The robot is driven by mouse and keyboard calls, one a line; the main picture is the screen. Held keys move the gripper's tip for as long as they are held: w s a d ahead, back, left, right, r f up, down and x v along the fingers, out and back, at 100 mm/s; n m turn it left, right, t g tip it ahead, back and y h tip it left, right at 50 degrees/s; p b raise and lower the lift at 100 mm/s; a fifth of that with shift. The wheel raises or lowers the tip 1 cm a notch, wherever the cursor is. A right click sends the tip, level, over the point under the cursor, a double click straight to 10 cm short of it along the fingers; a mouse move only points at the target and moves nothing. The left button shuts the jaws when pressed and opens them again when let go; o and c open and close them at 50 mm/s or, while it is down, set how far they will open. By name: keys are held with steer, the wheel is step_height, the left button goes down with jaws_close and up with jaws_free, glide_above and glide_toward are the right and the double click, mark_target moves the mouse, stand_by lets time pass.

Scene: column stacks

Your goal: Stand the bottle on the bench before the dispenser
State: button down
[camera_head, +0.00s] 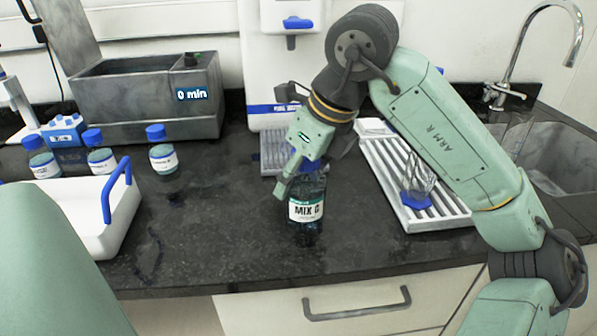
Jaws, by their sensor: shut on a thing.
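The bottle labelled "MIX C" (306,209) is upright in the middle of the view, close to the bench's front edge. My gripper (298,170) comes down on it from above and is shut on its top; the fingers hide most of the cap. I cannot tell whether the bottle's base touches the bench (215,225). The white dispenser (265,80) stands behind it at the back of the bench, with a blue tap and a grey drip grate (272,160) at its foot. The bottle is in front of the grate and a little to its right.
A white drying rack (385,175) with a glass flask (418,185) is to the right, before the sink (565,160). A white tray with blue handle (85,215), several blue-capped bottles (163,158) and a grey bath reading "0 min" (145,95) are left. Bench between is clear.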

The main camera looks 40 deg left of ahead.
mark_target(321, 188)
steer(key=shift+f, duration=0.3)
steer(key=shift+f, duration=0.15)
steer(key=c, duration=0.6)
jaws_free()
steer(key=shift+r, duration=0.25)
steer(key=b+v, duration=0.1)
steer(key=v, duration=1.1)
steer(key=shift+s+b, duration=0.1)
steer(key=shift+b, duration=0.25)
steer(key=shift+f, duration=0.1)
